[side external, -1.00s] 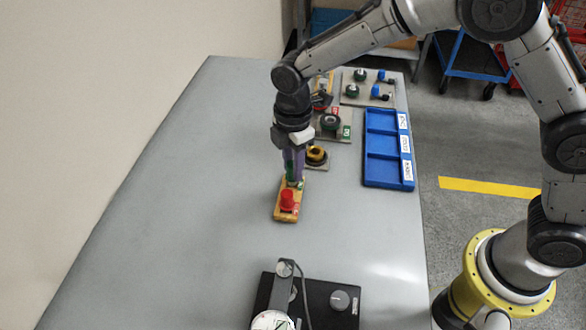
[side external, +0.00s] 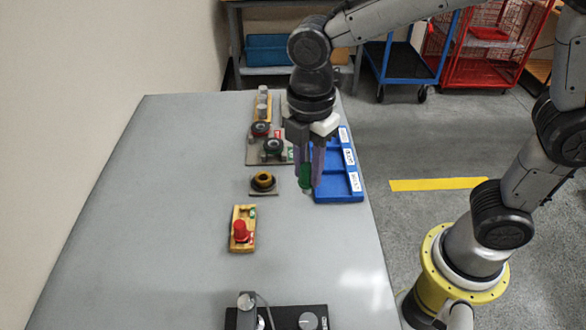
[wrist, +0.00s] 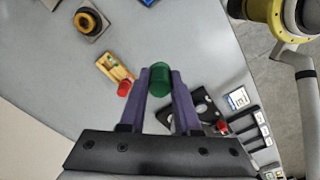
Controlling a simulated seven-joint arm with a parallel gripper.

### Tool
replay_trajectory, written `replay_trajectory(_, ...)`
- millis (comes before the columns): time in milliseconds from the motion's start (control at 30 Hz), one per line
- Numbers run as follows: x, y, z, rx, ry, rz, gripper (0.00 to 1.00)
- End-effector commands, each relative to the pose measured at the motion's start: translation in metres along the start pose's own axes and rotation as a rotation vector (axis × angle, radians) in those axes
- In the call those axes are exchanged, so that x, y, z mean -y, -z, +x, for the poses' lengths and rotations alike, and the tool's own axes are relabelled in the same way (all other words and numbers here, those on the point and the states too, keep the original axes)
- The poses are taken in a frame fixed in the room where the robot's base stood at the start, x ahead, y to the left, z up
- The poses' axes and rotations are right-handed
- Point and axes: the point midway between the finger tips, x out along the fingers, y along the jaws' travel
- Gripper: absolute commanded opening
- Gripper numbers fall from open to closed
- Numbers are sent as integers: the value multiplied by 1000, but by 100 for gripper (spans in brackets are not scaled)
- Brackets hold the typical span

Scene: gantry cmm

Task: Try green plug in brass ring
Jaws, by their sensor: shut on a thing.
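My gripper (side external: 310,178) is shut on the green plug (side external: 305,176) and holds it up above the table, to the right of the yellow plug holder. The plug (wrist: 160,80) shows between my two purple fingers in the wrist view. The brass ring (side external: 263,180) sits on a small flat base on the table, left of and apart from the plug. It also shows at the upper left in the wrist view (wrist: 88,22). The ring's opening appears empty.
The yellow holder (side external: 242,243) carries a red plug (side external: 240,231). Dark and green rings (side external: 273,148) sit farther back. A black gauge stand (side external: 275,318) is at the front. The table's left side is clear.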

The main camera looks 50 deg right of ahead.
Motion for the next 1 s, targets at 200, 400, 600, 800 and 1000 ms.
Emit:
replay_trajectory(200, -52, 7, -14, -1, -3, -57, 0)
replay_trajectory(400, -119, -7, -2, 0, 0, -45, 0)
replay_trajectory(600, -158, -30, 21, -1, 0, 8, 0)
replay_trajectory(800, -162, -41, 36, -1, -3, 32, 0)
replay_trajectory(1000, -161, -41, 50, -1, -1, 33, 0)
